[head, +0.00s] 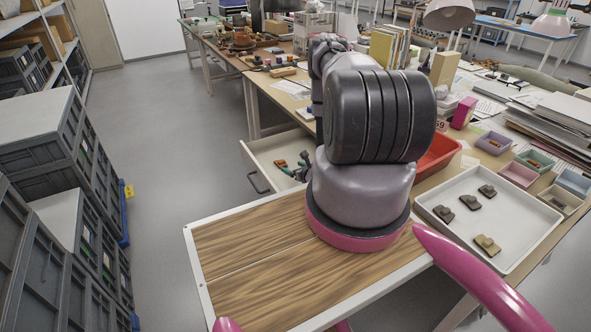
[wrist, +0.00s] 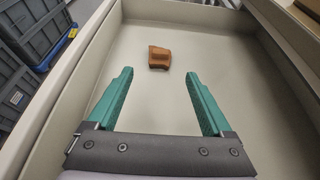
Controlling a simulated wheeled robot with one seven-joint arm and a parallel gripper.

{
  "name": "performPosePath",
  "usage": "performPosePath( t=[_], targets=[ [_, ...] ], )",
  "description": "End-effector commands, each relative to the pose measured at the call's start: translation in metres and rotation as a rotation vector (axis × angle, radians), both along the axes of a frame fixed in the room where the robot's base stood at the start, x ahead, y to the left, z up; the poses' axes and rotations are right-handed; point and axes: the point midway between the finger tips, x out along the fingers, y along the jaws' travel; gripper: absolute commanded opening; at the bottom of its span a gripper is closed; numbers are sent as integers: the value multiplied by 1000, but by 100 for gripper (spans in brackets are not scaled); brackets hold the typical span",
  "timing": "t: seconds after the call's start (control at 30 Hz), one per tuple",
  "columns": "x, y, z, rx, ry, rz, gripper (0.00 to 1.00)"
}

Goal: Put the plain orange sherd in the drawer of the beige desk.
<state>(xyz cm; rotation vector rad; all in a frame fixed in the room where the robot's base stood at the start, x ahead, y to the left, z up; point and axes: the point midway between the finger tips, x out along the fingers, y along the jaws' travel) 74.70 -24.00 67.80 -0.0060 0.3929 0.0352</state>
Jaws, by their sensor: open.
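The plain orange sherd (wrist: 159,58) lies on the floor of the open drawer (wrist: 244,84) in the wrist view. In the head view the sherd (head: 281,163) also shows inside the pulled-out drawer (head: 262,148) of the beige desk (head: 287,93). My gripper (wrist: 159,82) has its two green fingers spread apart, with nothing between them. The sherd lies beyond the fingertips, clear of both. In the head view my gripper (head: 293,168) is over the drawer, and my arm hides part of the drawer and desk.
A white tray (head: 507,256) with dark and tan sherds stands at the right. A red bin (head: 438,155) is behind my arm. Grey crates (head: 60,150) are stacked along the left. The drawer walls stand close around my gripper.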

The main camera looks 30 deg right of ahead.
Motion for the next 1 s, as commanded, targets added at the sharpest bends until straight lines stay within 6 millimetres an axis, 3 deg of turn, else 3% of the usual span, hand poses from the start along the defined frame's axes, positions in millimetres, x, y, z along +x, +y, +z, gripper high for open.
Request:
performPosePath(
  t=[0.1, 0.3, 0.43, 0.53, 0.67, 0.8, 0.9, 1.0],
  targets=[
    [-14, -1, 5, 1, 1, -1, 85],
    [-20, -1, 8, 0, 0, -1, 85],
    [-18, 0, 11, 0, -3, 5, 85],
    [-3, 6, 31, 3, -28, 51, 85],
    [36, 33, 98, 8, -97, 209, 85],
    [68, 81, 197, -10, -178, 458, 85],
    [73, 118, 265, -45, -222, 640, 85],
    [65, 152, 327, -99, -257, 817, 85]
  ],
)
